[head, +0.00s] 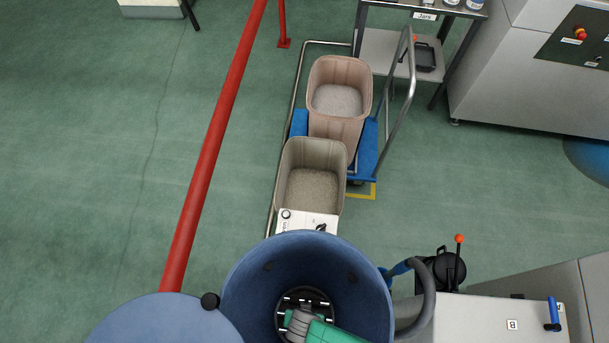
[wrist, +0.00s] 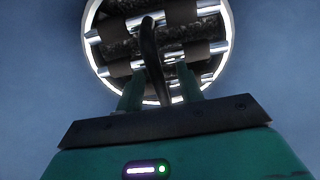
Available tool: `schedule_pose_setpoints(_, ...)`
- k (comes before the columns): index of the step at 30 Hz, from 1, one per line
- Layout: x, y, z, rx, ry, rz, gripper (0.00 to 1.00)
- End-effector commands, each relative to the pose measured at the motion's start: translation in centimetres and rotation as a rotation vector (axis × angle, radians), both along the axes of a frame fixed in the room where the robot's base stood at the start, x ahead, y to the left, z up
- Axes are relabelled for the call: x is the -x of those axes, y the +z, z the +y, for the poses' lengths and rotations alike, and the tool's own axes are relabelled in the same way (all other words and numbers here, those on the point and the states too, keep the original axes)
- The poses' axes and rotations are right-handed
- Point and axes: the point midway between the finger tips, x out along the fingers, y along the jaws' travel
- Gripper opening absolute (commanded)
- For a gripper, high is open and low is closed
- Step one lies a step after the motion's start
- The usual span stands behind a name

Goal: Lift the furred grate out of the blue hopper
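The blue hopper (head: 255,275) stands open at the bottom middle of the head view. The round grate (head: 290,300) lies deep inside it, partly hidden by my green and grey arm end. In the wrist view the grate (wrist: 112,53) has a bright ring and shiny bars wrapped in dark, fuzzy sleeves. A black curved handle (wrist: 150,45) rises from it towards the camera. My gripper (wrist: 159,82) is inside the hopper with its two green fingers apart, one on each side of the handle. I see a gap beside the handle; contact is not clear.
The hopper wall surrounds my gripper. A round blue lid (head: 165,325) is at the hopper's left. Two bins, beige (head: 318,155) and pinkish (head: 340,75), stand behind it with a blue cart. A red rail (head: 215,140) runs at left. A grey hose (head: 428,300) is at right.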

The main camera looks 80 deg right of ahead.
Motion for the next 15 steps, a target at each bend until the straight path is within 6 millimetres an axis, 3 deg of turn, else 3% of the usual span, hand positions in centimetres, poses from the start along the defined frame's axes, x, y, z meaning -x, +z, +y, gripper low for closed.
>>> schedule_pose_setpoints(1, 0.01, 0.02, 0.00, 0.000, 0.000, 0.000, 0.31)
schedule_pose_setpoints(6, 0.01, 0.03, -0.01, 0.000, 0.000, 0.000, 0.00)
schedule_pose_setpoints(15, 0.00, 0.04, -0.01, 0.000, 0.000, 0.000, 0.00)
